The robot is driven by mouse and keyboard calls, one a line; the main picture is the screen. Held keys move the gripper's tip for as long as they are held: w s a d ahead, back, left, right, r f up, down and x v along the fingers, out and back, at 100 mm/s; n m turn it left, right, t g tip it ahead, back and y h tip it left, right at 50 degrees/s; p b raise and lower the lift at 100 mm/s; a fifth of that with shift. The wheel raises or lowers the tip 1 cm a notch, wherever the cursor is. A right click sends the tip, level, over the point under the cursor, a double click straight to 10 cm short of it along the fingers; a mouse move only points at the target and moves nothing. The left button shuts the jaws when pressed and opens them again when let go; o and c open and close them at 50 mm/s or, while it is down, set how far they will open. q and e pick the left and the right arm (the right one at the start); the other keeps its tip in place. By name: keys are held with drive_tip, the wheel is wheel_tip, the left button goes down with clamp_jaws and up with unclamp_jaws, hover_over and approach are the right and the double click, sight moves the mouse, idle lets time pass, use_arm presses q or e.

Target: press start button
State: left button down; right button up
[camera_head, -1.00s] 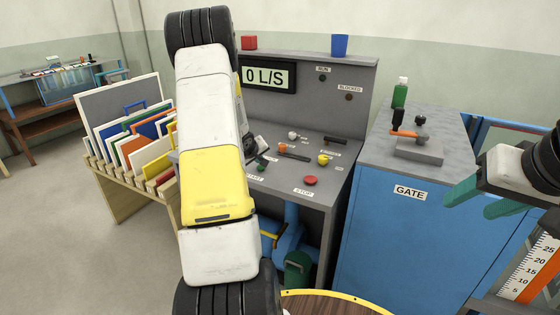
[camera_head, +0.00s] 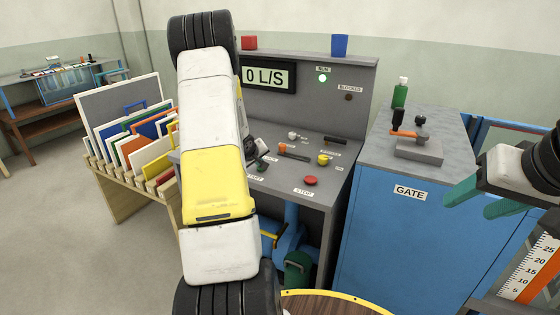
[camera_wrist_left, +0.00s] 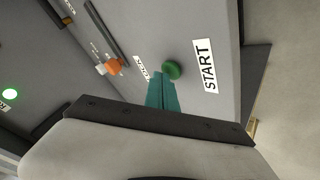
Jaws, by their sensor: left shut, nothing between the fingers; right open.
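The green start button (camera_wrist_left: 172,71) sits on the grey console beside its START label (camera_wrist_left: 205,66) in the left wrist view. My left gripper (camera_wrist_left: 161,82) is shut and empty, its teal fingertips at the button's edge; I cannot tell if they touch it. In the head view my left arm crosses in front of the console and the left gripper is mostly hidden behind it. The green RUN lamp (camera_head: 323,78) on the back panel is lit, and it also glows in the left wrist view (camera_wrist_left: 10,94). My right gripper (camera_head: 468,203) is open and empty at the right.
A red stop button (camera_head: 310,180), a yellow knob (camera_head: 323,160) and an orange lever (camera_head: 283,148) share the console. The blue GATE cabinet (camera_head: 400,230) stands to the right, and a rack of panels (camera_head: 110,185) to the left.

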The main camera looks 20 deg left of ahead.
use_arm(q)
drive_tip(key=shift+r, duration=1)
drive_tip(key=shift+r, duration=3)
